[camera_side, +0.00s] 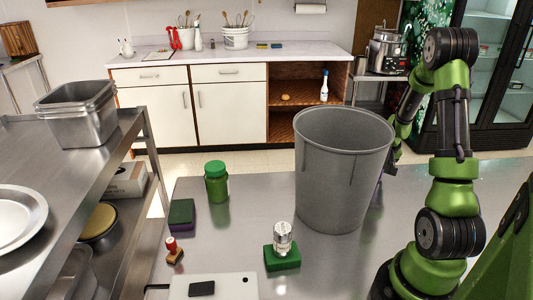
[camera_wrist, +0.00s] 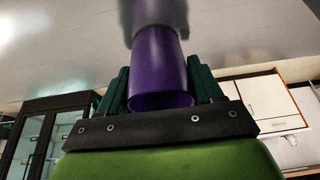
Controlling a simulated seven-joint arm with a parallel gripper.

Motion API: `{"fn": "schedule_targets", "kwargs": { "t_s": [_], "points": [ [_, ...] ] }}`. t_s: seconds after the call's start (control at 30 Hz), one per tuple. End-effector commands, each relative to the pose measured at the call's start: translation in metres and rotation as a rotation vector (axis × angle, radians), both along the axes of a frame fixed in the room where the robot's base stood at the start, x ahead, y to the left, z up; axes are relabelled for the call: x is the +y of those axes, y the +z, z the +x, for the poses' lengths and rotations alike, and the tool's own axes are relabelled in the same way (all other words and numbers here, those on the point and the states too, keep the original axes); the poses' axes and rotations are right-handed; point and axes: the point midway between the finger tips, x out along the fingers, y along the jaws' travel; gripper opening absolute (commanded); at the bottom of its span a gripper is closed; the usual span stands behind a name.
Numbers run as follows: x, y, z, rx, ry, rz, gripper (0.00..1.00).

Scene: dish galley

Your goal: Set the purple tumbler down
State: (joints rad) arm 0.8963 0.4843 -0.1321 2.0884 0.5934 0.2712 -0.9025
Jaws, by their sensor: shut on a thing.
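The purple tumbler (camera_wrist: 159,70) is between the two dark green fingers of my gripper (camera_wrist: 160,76) in the wrist view. My gripper is shut on it. The tumbler's open rim faces the wrist camera, and its far end meets a blurred reflection on the steel table (camera_wrist: 70,40). I cannot tell whether it touches the table. In the side view only a thin purple sliver of the tumbler (camera_side: 379,187) shows past the right edge of the grey bin. The bin hides the rest of it and my fingers.
The tall grey bin (camera_side: 343,170) stands on the table in front of my gripper. A green jar (camera_side: 216,182), a green-and-purple sponge (camera_side: 182,213), a stamp (camera_side: 174,252), a shaker on a green block (camera_side: 282,259) and a white board (camera_side: 230,287) are left of it. A steel cart (camera_side: 70,200) stands far left.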

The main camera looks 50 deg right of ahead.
Motion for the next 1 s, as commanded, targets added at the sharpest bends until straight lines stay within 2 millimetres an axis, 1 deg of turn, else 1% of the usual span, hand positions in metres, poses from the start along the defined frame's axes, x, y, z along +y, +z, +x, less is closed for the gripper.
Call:
{"fn": "schedule_targets", "kwargs": {
  "t_s": [0.33, 0.37, 0.5, 0.83, 0.93, 1.0],
  "points": [
    [0.0, -0.003, 0.0, 0.0, 0.0, 0.0, 0.35],
    [0.0, -0.003, 0.0, 0.0, 0.0, 0.0, 0.68],
    [0.0, -0.003, 0.0, 0.0, 0.0, 0.0, 0.9],
    [0.0, 0.0, 0.001, -0.002, 0.002, -0.001, 0.91],
    [0.002, 0.009, -0.001, -0.001, 0.002, -0.004, 0.91],
    [0.005, 0.02, -0.003, -0.003, 0.004, -0.005, 0.91]
  ]
}}
